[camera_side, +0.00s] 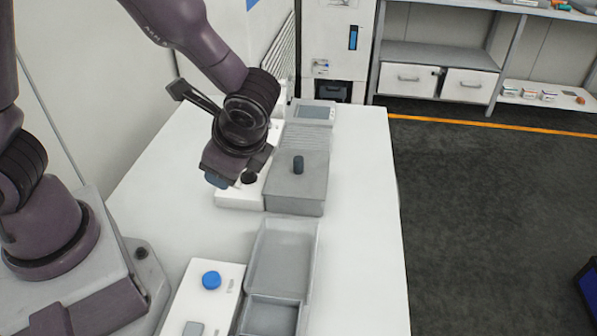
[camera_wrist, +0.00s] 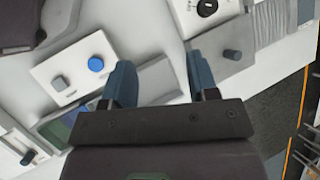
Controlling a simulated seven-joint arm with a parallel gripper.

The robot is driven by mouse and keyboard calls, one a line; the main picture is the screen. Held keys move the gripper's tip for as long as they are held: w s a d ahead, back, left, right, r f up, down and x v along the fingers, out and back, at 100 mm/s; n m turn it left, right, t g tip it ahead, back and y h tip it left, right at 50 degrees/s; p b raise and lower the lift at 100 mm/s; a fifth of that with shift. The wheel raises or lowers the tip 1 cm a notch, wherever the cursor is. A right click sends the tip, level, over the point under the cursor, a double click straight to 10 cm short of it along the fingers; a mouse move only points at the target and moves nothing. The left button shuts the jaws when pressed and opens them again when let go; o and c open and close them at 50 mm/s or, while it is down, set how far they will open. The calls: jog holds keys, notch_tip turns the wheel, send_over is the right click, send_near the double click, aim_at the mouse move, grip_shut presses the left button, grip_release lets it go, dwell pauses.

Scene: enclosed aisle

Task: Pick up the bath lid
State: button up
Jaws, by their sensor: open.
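The bath lid (camera_side: 312,187) is a flat grey cover with a dark upright knob (camera_side: 298,164), on a grey box on the white bench. In the wrist view the lid (camera_wrist: 213,43) and its knob (camera_wrist: 232,54) show at upper right, partly behind the right finger. My gripper (camera_side: 218,181) is left of the lid in the side view, apart from the knob; its fingertips are mostly hidden there. In the wrist view my gripper (camera_wrist: 162,78) shows two blue-grey fingers spread wide with nothing between them.
A grey tray (camera_side: 312,262) with compartments lies in front of the lid's box. A white panel with a blue button (camera_side: 211,280) is beside the tray. Bare bench (camera_side: 362,210) is to the right.

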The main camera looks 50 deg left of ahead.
jog(key=w+f+m+t+y, duration=0.1)
jog(key=w+f+m, duration=0.1)
jog(key=m, duration=0.1)
jog(key=w+d+f+m+t+y, duration=0.1)
jog(key=w+f+m+t+y, duration=0.1)
jog(key=f+m, duration=0.1)
jog(key=w+d+f+m+t+y, duration=0.1)
jog(key=f+m, duration=0.2)
jog(key=shift+w+d+m, duration=0.25)
jog(key=shift+w+m, duration=0.05)
jog(key=shift+w, duration=0.1)
jog(key=w+m+t, duration=0.1)
jog(key=w+d+m+t, duration=0.1)
jog(key=w, duration=0.1)
jog(key=w+m+t, duration=0.1)
jog(key=m, duration=0.1)
jog(key=shift+w+d+r+t+y, duration=0.1)
jog(key=shift+w+d+t+y, duration=0.2)
jog(key=shift+w+d+t, duration=0.1)
send_near(299, 163)
jog(key=x, duration=0.4)
jog(key=shift+w+a, duration=0.15)
jog(key=shift+x, duration=2.7)
grip_shut()
